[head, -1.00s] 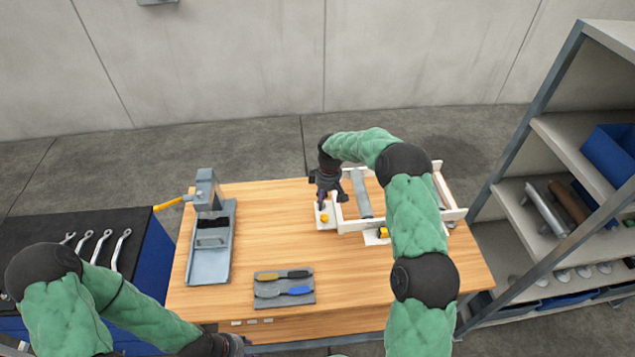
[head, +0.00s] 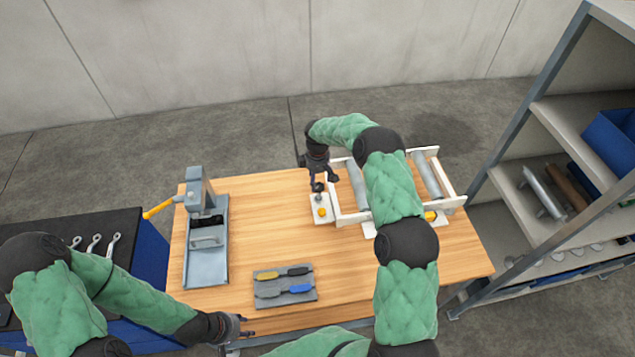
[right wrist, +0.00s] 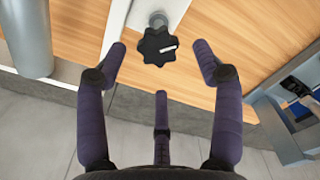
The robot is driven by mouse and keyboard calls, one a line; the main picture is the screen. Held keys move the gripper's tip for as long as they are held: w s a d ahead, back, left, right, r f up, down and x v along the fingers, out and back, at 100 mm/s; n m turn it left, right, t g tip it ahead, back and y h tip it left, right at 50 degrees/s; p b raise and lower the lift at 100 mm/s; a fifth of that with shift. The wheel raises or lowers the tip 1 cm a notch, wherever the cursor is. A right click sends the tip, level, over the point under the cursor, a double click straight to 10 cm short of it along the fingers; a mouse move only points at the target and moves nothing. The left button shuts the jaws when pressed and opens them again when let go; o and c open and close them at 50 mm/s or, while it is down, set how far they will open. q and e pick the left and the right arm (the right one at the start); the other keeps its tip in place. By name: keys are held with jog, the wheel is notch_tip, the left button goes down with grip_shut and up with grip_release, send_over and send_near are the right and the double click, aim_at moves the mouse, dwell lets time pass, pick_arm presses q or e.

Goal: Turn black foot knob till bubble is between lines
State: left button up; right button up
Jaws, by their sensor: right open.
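The black foot knob (right wrist: 156,46) is lobed with a white mark on top and sits on a grey stem in the right wrist view. It is between the spread fingertips of my right gripper (right wrist: 160,60), with a gap on both sides. In the head view my right gripper (head: 324,182) is over the knob (head: 318,187) at the left corner of a white frame (head: 350,218). A yellow piece (head: 322,212) on a white plate is just in front; no bubble or lines can be made out. My left gripper (head: 242,326) is low by the table's front edge.
Grey rollers (head: 357,184) lie in the white frame. A grey tray (head: 285,293) with tools and a grey press with a yellow handle (head: 160,208) stand on the wooden table (head: 265,225). A shelf (head: 540,130) stands at right. The table's middle is clear.

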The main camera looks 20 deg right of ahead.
aim_at(318, 186)
jog(key=shift+f, duration=1.6)
jog(key=c, duration=1.1)
